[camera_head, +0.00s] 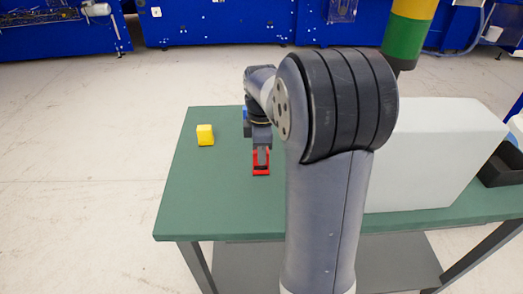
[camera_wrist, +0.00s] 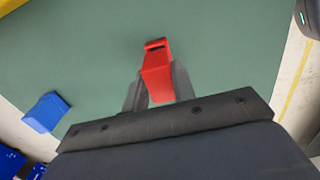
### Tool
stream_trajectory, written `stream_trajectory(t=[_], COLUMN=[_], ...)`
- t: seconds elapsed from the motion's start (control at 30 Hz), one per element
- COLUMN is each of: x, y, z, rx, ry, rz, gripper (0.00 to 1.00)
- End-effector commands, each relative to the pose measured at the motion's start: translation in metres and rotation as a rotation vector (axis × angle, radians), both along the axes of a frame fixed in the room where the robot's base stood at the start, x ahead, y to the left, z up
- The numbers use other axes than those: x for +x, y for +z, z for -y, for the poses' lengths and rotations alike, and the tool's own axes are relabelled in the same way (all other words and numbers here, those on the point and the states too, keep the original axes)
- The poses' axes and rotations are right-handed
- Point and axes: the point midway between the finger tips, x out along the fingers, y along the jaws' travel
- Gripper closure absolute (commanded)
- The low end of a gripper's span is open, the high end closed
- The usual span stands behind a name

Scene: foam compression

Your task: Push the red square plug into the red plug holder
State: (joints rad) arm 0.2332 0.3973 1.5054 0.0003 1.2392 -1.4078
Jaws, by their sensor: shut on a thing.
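My gripper (camera_wrist: 157,88) is shut on a red block, which I take to be the red square plug (camera_wrist: 158,80). The plug sits between the two dark fingers in the wrist view. At its far end is a red piece with a dark slit (camera_wrist: 155,43); it may be part of the red plug holder, but I cannot tell where one ends and the other begins. In the head view, red parts (camera_head: 261,171) show low at the gripper, over the green table. Whether the plug is inside the holder is not clear.
The green table (camera_head: 190,190) is mostly clear at left. A yellow block (camera_head: 205,135) stands there. A blue block (camera_wrist: 45,112) lies near the table edge and is largely hidden in the head view. A large pale box (camera_head: 440,150) and a dark bin (camera_head: 503,168) are at right.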

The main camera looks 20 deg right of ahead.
Motion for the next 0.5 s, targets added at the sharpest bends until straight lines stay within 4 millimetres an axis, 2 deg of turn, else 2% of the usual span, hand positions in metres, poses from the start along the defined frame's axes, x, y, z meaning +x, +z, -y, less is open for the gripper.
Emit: stream_trajectory(t=[0.5], x=[0.0001], y=[-0.0084], z=[0.0], rx=[0.0], ry=[0.0], rz=[0.0], gripper=[1.0])
